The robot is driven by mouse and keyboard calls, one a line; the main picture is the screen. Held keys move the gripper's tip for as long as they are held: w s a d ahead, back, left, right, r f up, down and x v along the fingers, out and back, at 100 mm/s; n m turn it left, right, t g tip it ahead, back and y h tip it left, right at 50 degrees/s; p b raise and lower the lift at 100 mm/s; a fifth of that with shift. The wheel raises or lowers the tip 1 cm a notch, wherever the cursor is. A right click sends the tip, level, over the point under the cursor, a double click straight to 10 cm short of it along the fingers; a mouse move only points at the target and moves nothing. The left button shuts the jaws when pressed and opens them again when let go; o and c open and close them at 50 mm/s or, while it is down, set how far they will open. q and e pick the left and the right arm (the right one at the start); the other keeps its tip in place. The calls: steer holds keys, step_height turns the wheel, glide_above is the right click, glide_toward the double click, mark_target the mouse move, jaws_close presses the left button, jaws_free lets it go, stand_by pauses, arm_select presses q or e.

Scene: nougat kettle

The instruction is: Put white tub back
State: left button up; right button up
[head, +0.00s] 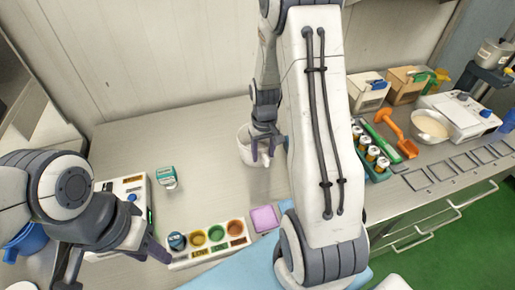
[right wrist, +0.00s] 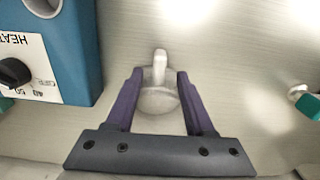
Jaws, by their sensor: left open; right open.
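The white tub (head: 244,146) stands on the bench at the middle of the head view, partly hidden by my right gripper (head: 263,154). My right gripper is open and points down at the tub's right side. In the right wrist view, a pale rounded thing with a short upright stub (right wrist: 160,98) lies between the purple fingers of my right gripper (right wrist: 160,76); it looks like part of the tub, but I cannot tell for sure. A gap shows on both sides of it. My left gripper (head: 112,260) is open and empty at the lower left.
A tray of coloured pots (head: 208,253) and a pink block (head: 265,218) are at the front. A teal-topped item (head: 168,177) stands left. A blue heater box (right wrist: 82,50) is close to my right gripper. My right arm hides the bench's middle right. An orange scoop (head: 398,134) lies right.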

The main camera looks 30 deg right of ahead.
mark_target(263, 169)
step_height(263, 169, down, 5)
steer(key=shift+d+r+p, duration=0.1)
steer(key=shift+r+p, duration=0.1)
steer(key=shift+p, duration=0.65)
steer(key=shift+f, duration=0.35)
steer(key=shift+c, duration=0.3)
jaws_close()
